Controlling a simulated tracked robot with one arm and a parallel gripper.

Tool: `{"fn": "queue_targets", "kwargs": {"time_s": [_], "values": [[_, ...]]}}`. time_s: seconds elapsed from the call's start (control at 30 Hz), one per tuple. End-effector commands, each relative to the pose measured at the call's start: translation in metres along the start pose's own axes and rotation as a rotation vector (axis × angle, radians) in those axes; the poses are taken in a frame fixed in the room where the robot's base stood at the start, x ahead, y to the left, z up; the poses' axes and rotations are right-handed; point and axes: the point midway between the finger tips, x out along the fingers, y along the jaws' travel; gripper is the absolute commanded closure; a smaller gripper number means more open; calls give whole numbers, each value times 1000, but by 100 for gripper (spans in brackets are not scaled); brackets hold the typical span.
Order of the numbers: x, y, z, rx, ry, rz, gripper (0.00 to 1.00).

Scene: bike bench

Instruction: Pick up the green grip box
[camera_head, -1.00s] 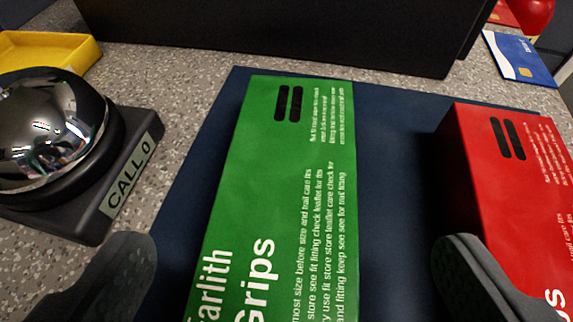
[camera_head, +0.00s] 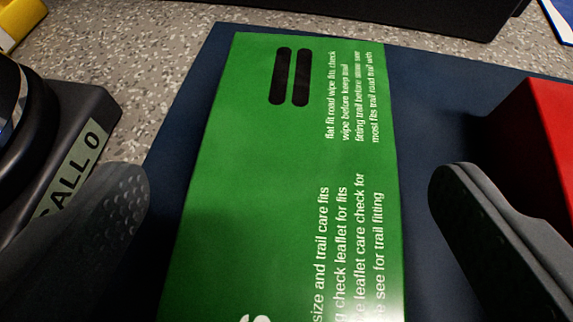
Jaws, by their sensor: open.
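The green grip box (camera_head: 260,170) lies on a dark blue mat (camera_head: 430,110) in the middle of the view, with white print and two black bars on its top. Its near end runs out of the bottom of the picture. My gripper (camera_head: 290,195) is open, one finger on each side of the green box. Gaps of mat show between the box and each finger, clearer on the right. Nothing is between the fingertips except the green box below or between them; the exact height is hard to tell.
A red box (camera_head: 535,130) stands close by the right finger. A call bell on a dark base (camera_head: 85,120) stands at the left, partly behind the left finger. A black object (camera_head: 400,12) and a yellow tray (camera_head: 20,20) are at the back on the speckled bench (camera_head: 150,60).

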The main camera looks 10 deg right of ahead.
Motion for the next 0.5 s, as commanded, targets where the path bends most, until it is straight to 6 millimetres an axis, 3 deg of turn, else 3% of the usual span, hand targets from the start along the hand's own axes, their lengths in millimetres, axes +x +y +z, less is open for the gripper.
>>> {"fn": "queue_targets", "kwargs": {"time_s": [0.37, 0.5], "values": [[5, 1, 1, 1, -1, 0, 14], [5, 0, 1, 1, 0, 0, 50]]}}
